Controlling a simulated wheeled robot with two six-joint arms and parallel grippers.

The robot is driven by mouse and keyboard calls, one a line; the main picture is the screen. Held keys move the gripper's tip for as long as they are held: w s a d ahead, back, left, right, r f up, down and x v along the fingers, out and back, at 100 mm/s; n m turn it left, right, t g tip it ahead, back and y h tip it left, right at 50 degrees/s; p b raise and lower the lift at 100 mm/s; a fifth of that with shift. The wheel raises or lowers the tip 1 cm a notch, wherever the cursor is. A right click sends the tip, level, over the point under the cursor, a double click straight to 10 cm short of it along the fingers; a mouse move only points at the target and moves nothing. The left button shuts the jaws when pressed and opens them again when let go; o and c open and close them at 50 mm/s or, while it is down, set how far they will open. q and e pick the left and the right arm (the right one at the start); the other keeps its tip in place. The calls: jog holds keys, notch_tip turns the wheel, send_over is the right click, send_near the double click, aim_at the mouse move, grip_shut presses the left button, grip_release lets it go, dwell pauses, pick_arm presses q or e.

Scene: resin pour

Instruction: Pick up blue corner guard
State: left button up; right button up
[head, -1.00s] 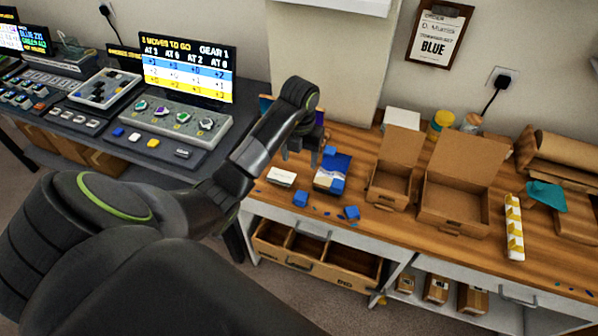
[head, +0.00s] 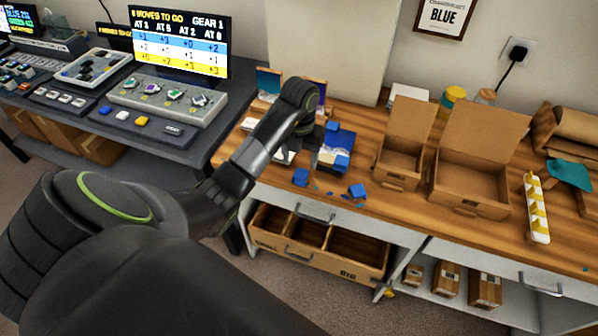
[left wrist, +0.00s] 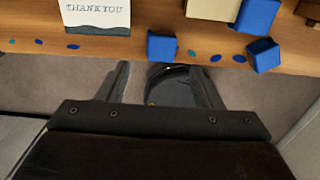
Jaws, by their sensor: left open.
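Several blue corner guards lie near the bench's front. One (head: 300,177) sits near the front edge, and it also shows in the left wrist view (left wrist: 161,46), just beyond the fingertips and roughly centred. Another (head: 358,191) lies to its right, also in the left wrist view (left wrist: 264,54). A third (head: 341,161) lies farther back, against a cream block (left wrist: 213,9). My left gripper (head: 308,153) is open and empty above the bench, behind the front guard in the head view. In the left wrist view its fingers (left wrist: 160,70) are spread apart. My right gripper is out of view.
A "THANK YOU" card (left wrist: 95,15) lies left of the guards. Small blue and green chips are scattered along the front edge. Open cardboard boxes (head: 470,180) and a yellow-white strip (head: 537,207) stand to the right. A wooden drawer (head: 320,245) is open below.

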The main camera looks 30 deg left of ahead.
aim_at(301, 175)
pick_arm(q)
notch_tip(301, 175, down, 2)
jog(key=shift+f+b, duration=0.15)
jog(key=shift+b, duration=0.25)
jog(key=shift+d+f+p, duration=0.1)
jog(key=shift+f+p, duration=0.45)
jog(key=shift+f, duration=1.35)
jog(key=shift+c, duration=0.3)
jog(key=c, duration=1)
